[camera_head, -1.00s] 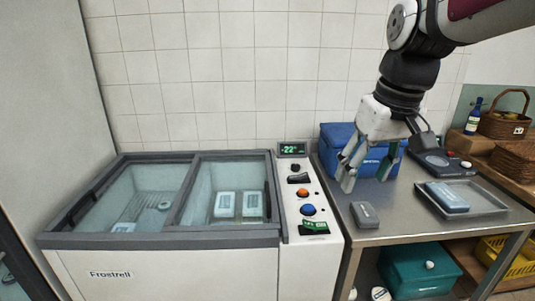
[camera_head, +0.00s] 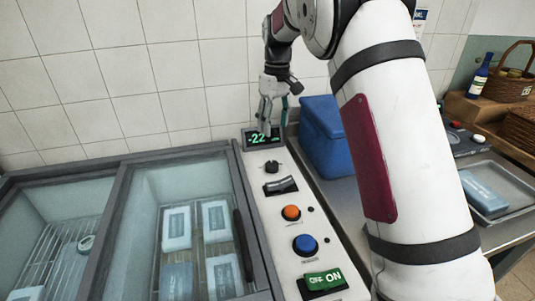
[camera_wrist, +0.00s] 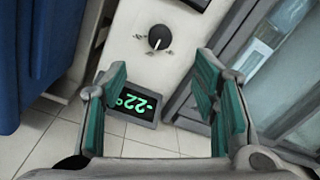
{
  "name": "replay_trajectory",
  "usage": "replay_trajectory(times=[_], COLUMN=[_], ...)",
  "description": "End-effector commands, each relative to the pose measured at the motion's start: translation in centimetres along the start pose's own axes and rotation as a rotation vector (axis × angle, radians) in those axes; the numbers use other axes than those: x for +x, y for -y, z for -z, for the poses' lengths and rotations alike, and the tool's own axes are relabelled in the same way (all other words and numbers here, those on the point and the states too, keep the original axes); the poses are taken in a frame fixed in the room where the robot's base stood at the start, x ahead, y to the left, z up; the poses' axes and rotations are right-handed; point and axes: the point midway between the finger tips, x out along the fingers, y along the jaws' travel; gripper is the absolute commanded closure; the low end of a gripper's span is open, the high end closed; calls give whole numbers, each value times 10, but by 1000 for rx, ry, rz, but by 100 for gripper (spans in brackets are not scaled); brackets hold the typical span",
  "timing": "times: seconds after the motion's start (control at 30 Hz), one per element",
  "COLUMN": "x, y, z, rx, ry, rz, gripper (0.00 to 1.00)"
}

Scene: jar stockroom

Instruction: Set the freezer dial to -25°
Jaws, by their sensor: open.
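The freezer dial is a small black knob (camera_head: 272,167) on the white control panel (camera_head: 262,208), just below the display. It also shows in the wrist view (camera_wrist: 159,38), with a pale pointer line and small marks around it. The green display (camera_head: 262,137) reads -22°; in the wrist view it appears upside down (camera_wrist: 138,106). My gripper (camera_head: 272,115) is open and empty, above the display end of the panel. In the wrist view its green-padded fingers (camera_wrist: 160,95) stand wide apart, with the knob beyond them, untouched.
Below the knob sit a black slider or rocker (camera_head: 281,186), an orange button (camera_head: 291,212), a blue button (camera_head: 305,243) and a green ON/OFF switch (camera_head: 323,281). A blue cooler box (camera_head: 325,140) stands right of the panel. The glass-topped freezer (camera_head: 125,160) lies left.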

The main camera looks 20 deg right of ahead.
Motion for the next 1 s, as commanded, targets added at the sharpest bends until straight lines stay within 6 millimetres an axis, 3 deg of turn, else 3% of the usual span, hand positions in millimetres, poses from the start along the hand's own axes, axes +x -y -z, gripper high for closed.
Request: replay_trajectory(times=[0.17, 0.7, 1.0], x=[14, 114, 137], y=[0, 0, 0], z=[0, 0, 1], rx=[-2, 0, -1], ry=[3, 3, 0], rz=[1, 1, 0], gripper=[46, 46, 46])
